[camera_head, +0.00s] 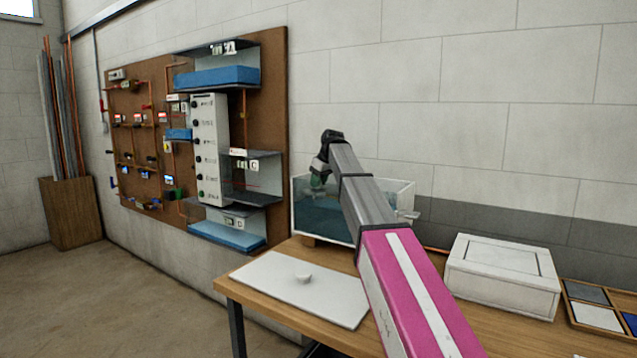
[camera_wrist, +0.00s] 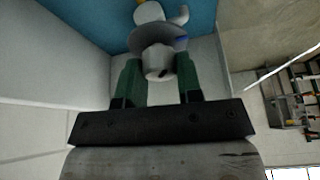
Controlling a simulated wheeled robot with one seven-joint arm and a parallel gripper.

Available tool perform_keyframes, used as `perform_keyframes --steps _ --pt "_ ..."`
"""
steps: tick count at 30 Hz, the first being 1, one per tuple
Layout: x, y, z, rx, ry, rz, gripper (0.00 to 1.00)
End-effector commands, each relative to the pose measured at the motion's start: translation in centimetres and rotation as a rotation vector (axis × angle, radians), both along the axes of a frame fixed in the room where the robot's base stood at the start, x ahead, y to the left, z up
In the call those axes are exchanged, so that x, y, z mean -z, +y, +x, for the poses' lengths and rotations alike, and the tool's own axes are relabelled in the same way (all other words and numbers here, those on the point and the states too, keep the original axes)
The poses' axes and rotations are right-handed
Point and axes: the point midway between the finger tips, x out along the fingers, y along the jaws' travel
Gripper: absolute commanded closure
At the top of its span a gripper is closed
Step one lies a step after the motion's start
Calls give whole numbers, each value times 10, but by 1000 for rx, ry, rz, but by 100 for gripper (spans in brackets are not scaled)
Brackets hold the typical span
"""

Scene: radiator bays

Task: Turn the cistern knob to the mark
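The cistern (camera_head: 325,222) is a clear-walled tank with blue water, standing on the bench against the wall. My gripper (camera_head: 318,178) is over its left part, at the end of my raised arm. In the wrist view my gripper's two green fingers (camera_wrist: 158,82) stand on either side of a pale grey knob (camera_wrist: 157,66). A wider grey disc and a white fitting (camera_wrist: 150,14) lie behind the knob. The fingers are apart, but whether they touch the knob cannot be told. I cannot make out the mark.
A flat white lid (camera_head: 290,290) with a small round handle lies on the bench front. A white box (camera_head: 502,275) and a divided tray (camera_head: 600,312) stand to the right. A brown pipe board (camera_head: 270,80) with shelves hangs on the left wall.

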Motion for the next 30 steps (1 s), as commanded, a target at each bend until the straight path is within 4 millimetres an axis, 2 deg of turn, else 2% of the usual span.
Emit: perform_keyframes --steps 14,30 --pt "0 0 -1 60 1 0 90" --pt "0 2 -2 487 1 0 90"
